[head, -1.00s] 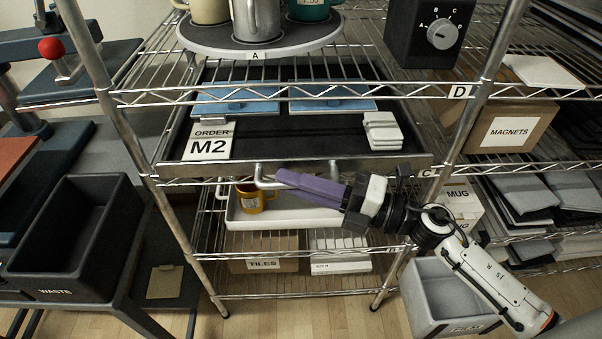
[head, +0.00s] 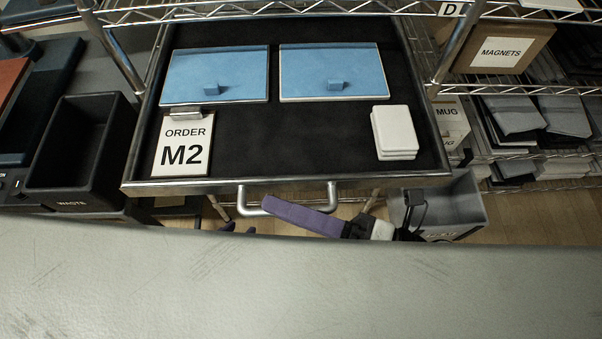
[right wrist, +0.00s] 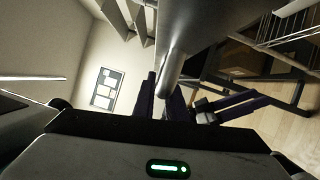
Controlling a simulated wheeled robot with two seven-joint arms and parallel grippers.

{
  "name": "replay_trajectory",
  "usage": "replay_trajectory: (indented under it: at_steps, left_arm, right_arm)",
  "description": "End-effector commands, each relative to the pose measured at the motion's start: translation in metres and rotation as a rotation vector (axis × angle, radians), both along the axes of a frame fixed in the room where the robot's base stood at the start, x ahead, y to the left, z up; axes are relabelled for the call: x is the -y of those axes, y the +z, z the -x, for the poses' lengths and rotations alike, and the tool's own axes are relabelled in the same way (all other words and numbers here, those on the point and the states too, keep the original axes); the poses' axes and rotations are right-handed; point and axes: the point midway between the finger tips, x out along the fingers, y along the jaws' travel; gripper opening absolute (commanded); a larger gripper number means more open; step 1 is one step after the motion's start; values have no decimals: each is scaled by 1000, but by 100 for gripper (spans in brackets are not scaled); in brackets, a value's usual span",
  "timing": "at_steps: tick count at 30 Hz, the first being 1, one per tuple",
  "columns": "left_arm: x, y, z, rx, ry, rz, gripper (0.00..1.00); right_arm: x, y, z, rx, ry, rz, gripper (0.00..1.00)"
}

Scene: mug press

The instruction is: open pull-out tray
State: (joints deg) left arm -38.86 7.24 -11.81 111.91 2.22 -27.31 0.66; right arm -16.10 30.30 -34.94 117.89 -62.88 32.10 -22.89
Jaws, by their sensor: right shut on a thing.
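The pull-out tray (head: 290,186) stands far out of the shelf in the head view, its black floor in plain sight. Its metal bar handle (head: 243,201) is on the front edge. My right gripper (head: 285,211) is shut on the handle, with its purple fingers across the bar. In the right wrist view the handle bar (right wrist: 178,50) runs between the fingers. My left gripper (head: 240,229) is below the tray front, mostly hidden by a grey surface close to the camera. Its two purple fingertips show apart, with nothing seen between them.
In the tray lie two blue panels (head: 215,75), an order card reading M2 (head: 184,143) and a stack of white tiles (head: 395,130). A black waste bin (head: 70,150) stands at left. A grey bin (head: 460,205) stands at right, near my right gripper.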

Motion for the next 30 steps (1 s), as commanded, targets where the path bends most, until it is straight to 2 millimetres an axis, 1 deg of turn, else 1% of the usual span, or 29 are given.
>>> replay_trajectory:
  at_steps: [3, 6, 17, 18, 20, 21, 30]
  left_arm:
    - [-2, 0, 2, -4, 0, -4, 31]
    - [-3, -1, 4, -7, 0, -5, 31]
    - [-3, -1, 4, -6, 0, -5, 31]
    - [-3, 0, 4, -6, 0, -5, 31]
    - [-3, 0, 4, -5, 0, -5, 31]
    - [-3, 0, 4, -5, 0, -5, 31]
    - [-3, 0, 4, -4, 0, -5, 31]
  right_arm:
    - [-2, 0, 9, 1, 14, 2, 0]
    - [-3, 0, 12, 2, 20, 2, 0]
    - [-3, -1, 13, 2, 21, 2, 0]
    - [-3, -1, 13, 2, 21, 2, 18]
    - [-3, -1, 13, 2, 21, 2, 28]
    - [-3, -1, 13, 2, 21, 2, 30]
    - [-1, -1, 13, 0, 19, 1, 30]
